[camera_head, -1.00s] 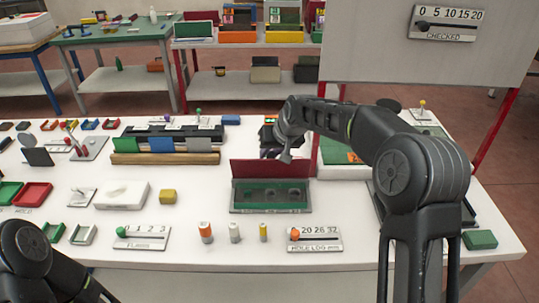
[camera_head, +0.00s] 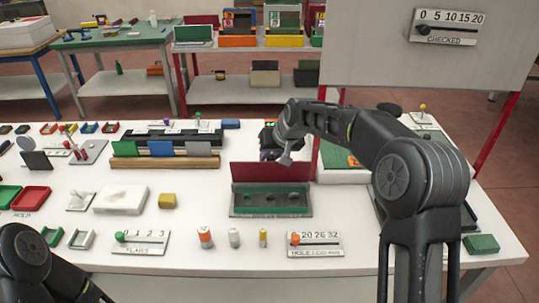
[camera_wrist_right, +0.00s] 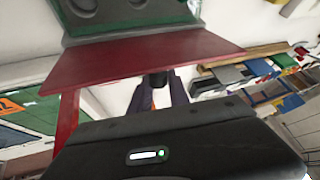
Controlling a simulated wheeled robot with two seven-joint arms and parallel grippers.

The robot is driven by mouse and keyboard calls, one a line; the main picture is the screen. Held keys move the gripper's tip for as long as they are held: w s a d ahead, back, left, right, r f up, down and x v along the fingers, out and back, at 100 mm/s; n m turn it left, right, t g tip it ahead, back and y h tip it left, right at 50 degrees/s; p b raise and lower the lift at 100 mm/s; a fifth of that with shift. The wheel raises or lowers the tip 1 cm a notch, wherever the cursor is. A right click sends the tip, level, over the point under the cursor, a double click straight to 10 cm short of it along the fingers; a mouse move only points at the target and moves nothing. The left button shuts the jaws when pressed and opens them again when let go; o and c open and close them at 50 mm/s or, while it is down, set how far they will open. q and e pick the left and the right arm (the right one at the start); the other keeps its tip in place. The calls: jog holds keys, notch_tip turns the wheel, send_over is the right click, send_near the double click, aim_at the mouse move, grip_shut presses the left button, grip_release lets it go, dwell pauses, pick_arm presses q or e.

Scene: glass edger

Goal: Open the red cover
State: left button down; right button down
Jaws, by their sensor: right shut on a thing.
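The red cover (camera_head: 271,173) stands raised, roughly upright, along the back edge of a green tray (camera_head: 270,199) with round wells. In the right wrist view the cover (camera_wrist_right: 130,62) crosses the picture, with the green tray (camera_wrist_right: 120,22) beyond it. My right gripper (camera_head: 270,157) is at the back of the cover, near its top edge, and partly hidden by it. In the right wrist view its fingers (camera_wrist_right: 159,90) are shut around a small dark knob (camera_wrist_right: 158,79) at the cover. My left arm shows at the bottom left; its gripper is out of view.
A slider plate (camera_head: 315,244) and several small cylinders (camera_head: 234,238) stand in front of the tray. A wooden rack (camera_head: 165,160) is to its left.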

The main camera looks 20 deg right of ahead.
jog(key=shift+s+d+f, duration=0.25)
jog(key=shift+d+f, duration=0.05)
jog(key=shift+f, duration=0.3)
jog(key=c, duration=1.6)
grip_release()
jog(key=o, duration=0.3)
jog(key=shift+w, duration=0.2)
jog(key=shift+o, duration=0.2)
jog(key=shift+r, duration=0.2)
jog(key=shift+a, duration=0.1)
jog(key=shift+r, duration=0.2)
jog(key=shift+s+r, duration=0.15)
jog(key=shift+r, duration=0.15)
jog(key=b+v, duration=0.1)
jog(key=v, duration=0.5)
jog(key=shift+s+r, duration=0.25)
jog(key=shift+s, duration=0.05)
